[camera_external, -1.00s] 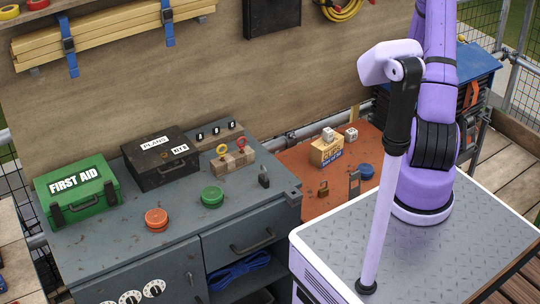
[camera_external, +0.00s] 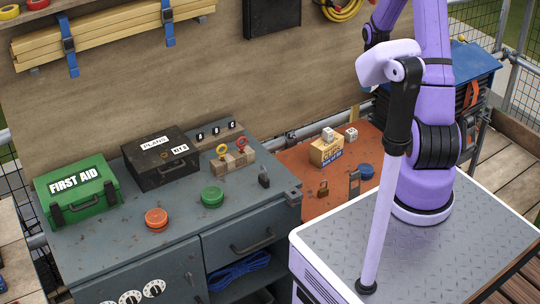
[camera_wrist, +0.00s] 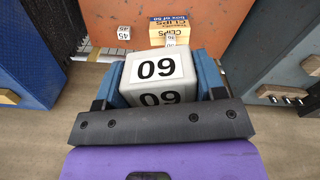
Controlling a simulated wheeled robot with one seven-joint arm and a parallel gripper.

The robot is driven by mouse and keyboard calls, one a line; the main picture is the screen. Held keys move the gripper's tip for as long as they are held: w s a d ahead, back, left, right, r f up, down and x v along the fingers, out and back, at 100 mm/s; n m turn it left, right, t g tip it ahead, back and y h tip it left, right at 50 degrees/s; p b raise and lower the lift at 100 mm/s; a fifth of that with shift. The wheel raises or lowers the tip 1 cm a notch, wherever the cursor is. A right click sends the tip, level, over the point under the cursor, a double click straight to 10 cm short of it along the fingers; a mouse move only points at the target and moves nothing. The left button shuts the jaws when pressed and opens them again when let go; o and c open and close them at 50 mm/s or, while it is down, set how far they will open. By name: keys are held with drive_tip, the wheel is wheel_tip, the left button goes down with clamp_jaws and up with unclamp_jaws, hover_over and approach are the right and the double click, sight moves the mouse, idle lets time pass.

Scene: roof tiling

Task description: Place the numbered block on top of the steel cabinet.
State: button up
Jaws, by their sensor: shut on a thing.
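My gripper (camera_wrist: 158,84) is shut on a white block (camera_wrist: 152,68) in the wrist view. Black digits, reading 60 or 09, show on two of its faces. A blue finger presses each side of it. My gripper and this block are outside the external view. The grey steel cabinet (camera_external: 110,248) stands at the left in the external view.
An orange surface (camera_external: 295,178) to the cabinet's right bears a clips box (camera_external: 325,151), two white blocks and a blue tin (camera_external: 366,172). The wrist view shows a white block marked 45 (camera_wrist: 124,32). Bare top shows at the grey cabinet's front (camera_external: 100,252).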

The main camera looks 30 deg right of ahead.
drive_tip(key=w+a+n, duration=0.3)
drive_tip(key=w+a, duration=0.4)
drive_tip(key=a, duration=0.5)
drive_tip(key=w+a+n, duration=0.3)
drive_tip(key=a+n, duration=0.2)
drive_tip(key=a, duration=3)
drive_tip(key=s+a+n, duration=0.2)
drive_tip(key=s+a, duration=0.5)
drive_tip(key=a, duration=0.4)
drive_tip(key=s+a+n, duration=0.2)
drive_tip(key=s+a, duration=0.6)
drive_tip(key=a, duration=0.4)
drive_tip(key=s+a+n, duration=0.2)
drive_tip(key=s+a, duration=0.5)
drive_tip(key=a, duration=0.4)
hover_over(119, 235)
wheel_tip(119, 235, down, 13)
drive_tip(key=shift+r, duration=0.2)
drive_tip(key=shift+f, duration=1.7)
drive_tip(key=shift+f, duration=0.15)
